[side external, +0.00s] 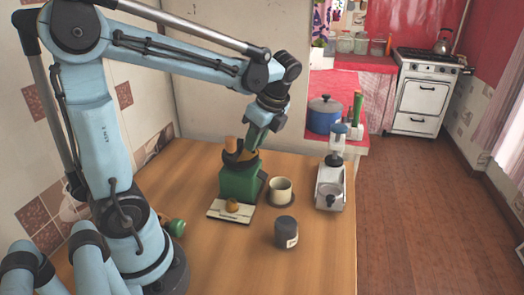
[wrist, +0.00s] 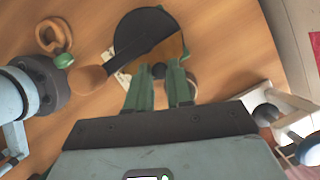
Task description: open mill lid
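The mill has a green body (side external: 238,184) and a dark, bowl-like top with a wooden crank knob (side external: 230,143). In the wrist view its round top (wrist: 135,25) is dark with a brass-brown segment (wrist: 172,48) on the right side. The crank runs across it to the wooden knob (wrist: 88,79). My gripper (side external: 252,150) reaches down to the right side of the mill's top. In the wrist view its green fingers (wrist: 159,69) stand apart at the top's near edge. A small dark piece shows between the tips; I cannot tell whether they touch it.
A cream cup (side external: 280,189) on a dark saucer stands close right of the mill. A dark jar (side external: 286,232) is in front, a white-grey appliance (side external: 330,187) to the right. The front right counter is clear.

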